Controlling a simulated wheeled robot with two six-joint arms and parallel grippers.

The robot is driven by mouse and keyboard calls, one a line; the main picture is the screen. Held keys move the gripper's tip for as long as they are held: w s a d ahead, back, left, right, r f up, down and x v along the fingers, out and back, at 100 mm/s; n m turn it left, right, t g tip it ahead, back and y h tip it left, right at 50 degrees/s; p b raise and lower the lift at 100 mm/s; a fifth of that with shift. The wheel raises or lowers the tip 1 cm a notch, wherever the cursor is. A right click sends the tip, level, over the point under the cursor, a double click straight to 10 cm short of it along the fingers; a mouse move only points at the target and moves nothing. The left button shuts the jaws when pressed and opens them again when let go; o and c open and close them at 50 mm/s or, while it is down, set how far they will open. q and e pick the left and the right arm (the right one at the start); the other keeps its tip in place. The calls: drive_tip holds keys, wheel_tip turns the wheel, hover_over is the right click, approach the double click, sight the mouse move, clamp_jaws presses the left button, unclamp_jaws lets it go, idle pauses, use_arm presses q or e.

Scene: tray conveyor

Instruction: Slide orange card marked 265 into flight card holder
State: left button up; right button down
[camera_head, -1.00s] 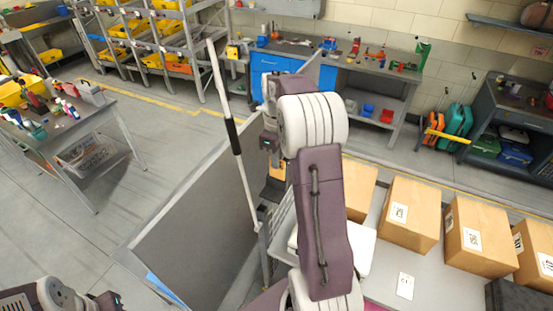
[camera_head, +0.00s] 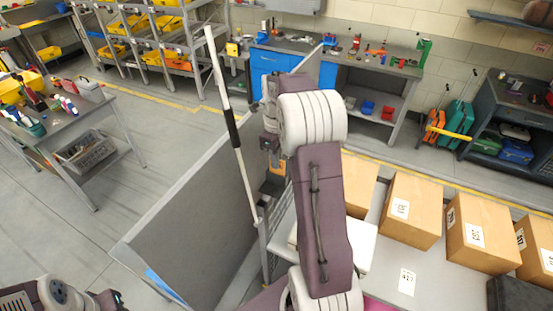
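My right arm rises through the middle of the view, and its wrist and gripper (camera_head: 275,166) point down beside the grey panel. An orange patch (camera_head: 277,167) shows at that gripper, partly hidden behind my arm. I cannot read any number on it or tell whether it is the orange card, nor whether the fingers are shut on it. I cannot make out the flight card holder. Part of my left arm shows in the bottom left corner, and its fingertips cannot be made out.
The grey panel (camera_head: 185,235) stands left of my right arm, with a white-and-black pole (camera_head: 233,130) beside it. Several cardboard boxes (camera_head: 412,210) with white labels stand at the right. A white card (camera_head: 407,282) lies on the grey surface before them. Open floor lies left of the panel.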

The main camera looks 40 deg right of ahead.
drive_tip(key=shift+f+b, duration=0.45)
drive_tip(key=shift+f, duration=0.35)
drive_tip(key=c, duration=1.6)
unclamp_jaws()
drive_tip(key=shift+o, duration=0.2)
wheel_tip(320, 180, up, 9)
drive_tip(key=shift+r+b, duration=0.1)
drive_tip(key=shift+b, duration=0.7)
